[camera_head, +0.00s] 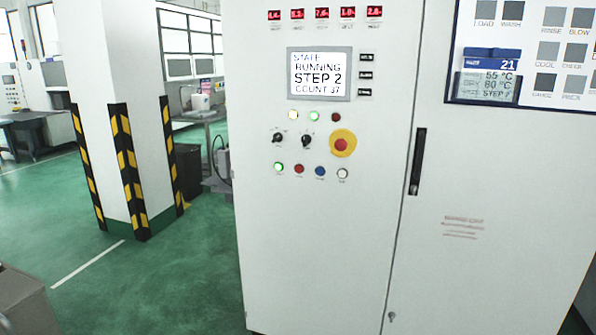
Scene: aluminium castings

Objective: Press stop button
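A tall light-grey control cabinet (310,250) fills the middle of the head view. Its display (319,74) reads STATE RUNNING, STEP 2, COUNT 37. Below the display is a large red mushroom button on a yellow round plate (342,143). A row of small buttons lies lower: a lit green one (278,167), a red one (299,169), a blue one (320,171) and a white one (342,173). Their labels are too small to read, so I cannot tell which is marked stop. Neither of my grippers is in view.
Two dark rotary knobs (278,138) and small lamps (314,116) sit above the button row. A black door handle (417,161) is to the right. A pillar with yellow-black guards (128,170) stands left. Green floor (185,275) between pillar and cabinet is clear.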

